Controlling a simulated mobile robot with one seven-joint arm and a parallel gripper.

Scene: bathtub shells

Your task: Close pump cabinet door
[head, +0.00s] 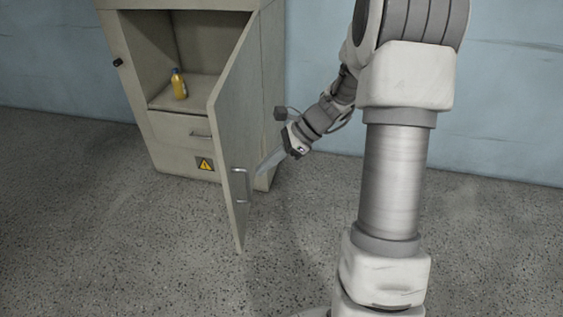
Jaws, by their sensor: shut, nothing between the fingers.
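The pump cabinet (180,140) stands against the wall at the left of the head view. Its door (236,130) is swung wide open on the right-hand side, with its free edge toward me. A metal handle (240,186) sits on the door's outer face near that edge. My gripper (258,168) is to the right of the door, pointing left at its outer face, near the handle. Its fingers are shut and empty. They look very close to the door; I cannot tell whether they touch it.
A yellow bottle (179,84) stands inside the open compartment. Below it is a shut drawer (183,131) and a warning sign (205,164). The speckled floor (130,250) in front of the cabinet is clear. A blue wall (500,120) runs behind.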

